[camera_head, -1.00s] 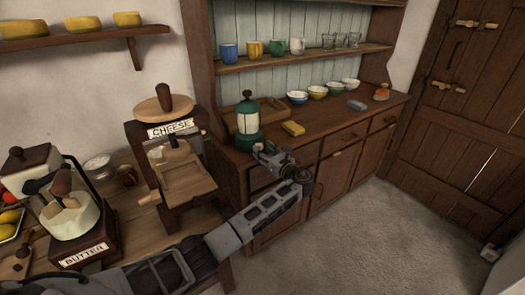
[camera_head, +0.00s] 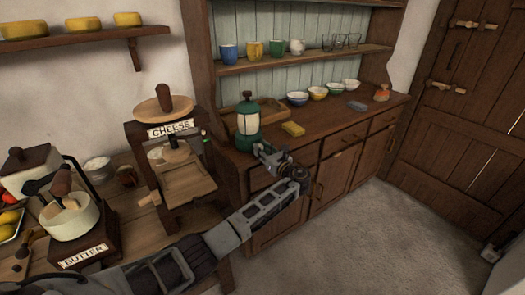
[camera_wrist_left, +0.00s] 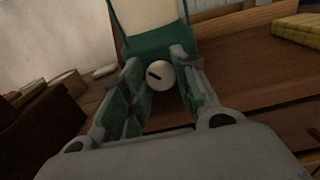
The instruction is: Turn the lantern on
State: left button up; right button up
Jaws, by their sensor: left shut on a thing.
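A green lantern (camera_head: 248,140) with a pale globe stands upright on the wooden sideboard, near its left end. I see no clear glow in the globe. In the left wrist view, the lantern's lower part (camera_wrist_left: 150,45) fills the top centre. A round cream knob (camera_wrist_left: 160,76) with a dark slot sticks out of its front. My left gripper (camera_head: 262,150) is at the lantern's front base. In the wrist view its fingers (camera_wrist_left: 160,84) lie on both sides of the knob, shut on it. My right gripper is not in view.
A yellow sponge-like block (camera_head: 292,129) lies just right of the lantern, and a wooden tray (camera_head: 272,106) stands behind it. Several bowls (camera_head: 318,93) stand further right. The cheese press (camera_head: 175,185) and butter churn (camera_head: 70,215) stand on the left table, near my arm.

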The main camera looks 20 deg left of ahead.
pick_arm(q)
jog(key=shift+n, duration=2.1)
jog(key=o, duration=1)
jog(key=shift+s, duration=0.1)
jog(key=v, duration=1.2)
